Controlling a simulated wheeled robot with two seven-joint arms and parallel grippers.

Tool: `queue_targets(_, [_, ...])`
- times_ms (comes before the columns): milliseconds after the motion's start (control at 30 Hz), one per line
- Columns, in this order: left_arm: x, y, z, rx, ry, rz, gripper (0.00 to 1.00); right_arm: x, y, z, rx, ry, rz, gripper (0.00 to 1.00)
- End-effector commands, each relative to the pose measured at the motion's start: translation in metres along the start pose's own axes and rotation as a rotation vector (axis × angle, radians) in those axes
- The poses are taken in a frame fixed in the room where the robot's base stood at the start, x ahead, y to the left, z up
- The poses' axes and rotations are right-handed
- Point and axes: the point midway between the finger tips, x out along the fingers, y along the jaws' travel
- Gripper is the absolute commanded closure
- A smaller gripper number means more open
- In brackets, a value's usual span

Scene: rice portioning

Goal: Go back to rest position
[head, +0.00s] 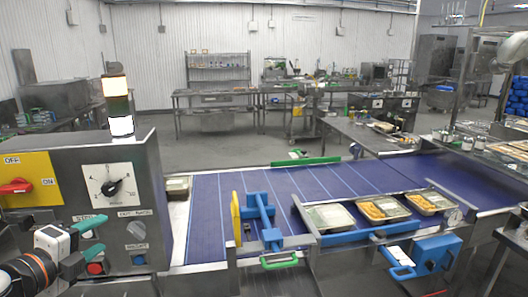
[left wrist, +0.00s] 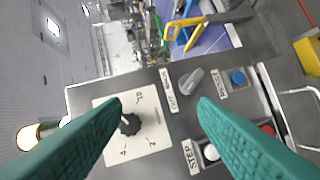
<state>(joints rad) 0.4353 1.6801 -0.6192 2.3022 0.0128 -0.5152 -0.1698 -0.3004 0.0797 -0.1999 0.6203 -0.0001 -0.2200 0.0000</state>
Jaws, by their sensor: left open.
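My left gripper (head: 96,240) is at the lower left of the head view, in front of the grey control box (head: 150,170). Its two green fingers are apart, with nothing between them. In the left wrist view the open fingers (left wrist: 160,106) frame the box's panel, with the black dial (left wrist: 130,124) and the grey rotary knob (left wrist: 191,81) visible. The dial also shows in the head view (head: 113,188). I cannot tell whether a finger touches the panel. My right gripper is not in view.
A blue conveyor (head: 225,205) runs right from the box, with several food trays, including one tray (head: 328,217), on it. A red switch (head: 15,187) sits on a yellow plate. A lit signal lamp (head: 119,105) stands above the box. Open floor lies behind the conveyor.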

Motion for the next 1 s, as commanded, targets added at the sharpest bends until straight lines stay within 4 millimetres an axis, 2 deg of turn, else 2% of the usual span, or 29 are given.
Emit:
queue_targets(33, [0.01, -0.022, 0.027, -0.1, -0.021, -0.02, 0.46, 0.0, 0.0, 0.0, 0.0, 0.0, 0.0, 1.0])
queue_targets(100, [0.017, -0.047, 0.054, -0.231, -0.017, -0.051, 0.46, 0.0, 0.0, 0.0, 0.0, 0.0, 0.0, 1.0])
queue_targets(233, [0.018, -0.093, 0.098, -0.483, 0.024, -0.133, 0.46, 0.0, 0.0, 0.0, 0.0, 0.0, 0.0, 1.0])
queue_targets(367, [0.006, -0.142, 0.135, -0.743, 0.11, -0.25, 0.46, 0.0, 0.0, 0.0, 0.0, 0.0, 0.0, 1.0])
queue_targets(500, [-0.023, -0.196, 0.17, -1.016, 0.249, -0.412, 0.46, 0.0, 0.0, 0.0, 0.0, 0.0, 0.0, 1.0])
queue_targets(600, [-0.048, -0.229, 0.19, -1.175, 0.361, -0.529, 0.46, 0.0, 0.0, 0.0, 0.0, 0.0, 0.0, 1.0])
queue_targets(800, [-0.097, -0.273, 0.221, -1.392, 0.553, -0.721, 0.46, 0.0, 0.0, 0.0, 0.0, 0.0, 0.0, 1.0])
queue_targets(1000, [-0.144, -0.302, 0.248, -1.548, 0.728, -0.891, 0.46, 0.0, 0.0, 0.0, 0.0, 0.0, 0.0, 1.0])
